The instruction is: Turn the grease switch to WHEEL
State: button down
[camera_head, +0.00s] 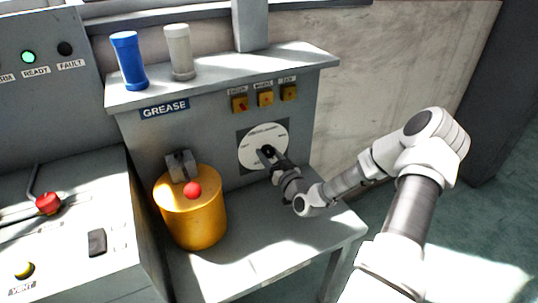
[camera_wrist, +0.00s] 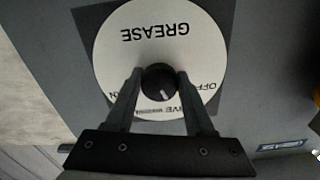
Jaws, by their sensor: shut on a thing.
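The grease switch is a round white dial plate (camera_head: 256,136) on the grey panel with a black knob at its centre. In the wrist view the plate (camera_wrist: 118,50) appears upside down, with "GREASE" on it. The black knob (camera_wrist: 160,82) has a white pointer line aimed at the lower part of that picture. "OFF" and part of a word ending in "IVE" show at the lower right. My fingers hide parts of the other labels, and I cannot read WHEEL clearly. My gripper (camera_wrist: 160,76) is shut on the knob, one finger on each side; it also shows in the head view (camera_head: 268,153).
A yellow drum (camera_head: 197,222) with a red ball-shaped top stands left of the dial. Three yellow switches (camera_head: 265,98) sit above it. A blue cylinder (camera_head: 129,62) and a pale one (camera_head: 179,52) stand on the upper shelf. The bench right of the drum looks clear.

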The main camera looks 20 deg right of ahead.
jog(key=shift+m, duration=0.4)
jog(key=m, duration=0.3)
jog(key=shift+a+m, duration=0.1)
jog(key=shift+m, duration=2.4)
jog(key=shift+c, duration=1.3)
grip_release()
jog(key=s+p, duration=0.2)
jog(key=s, duration=1.5)
jog(key=shift+s+d, duration=0.25)
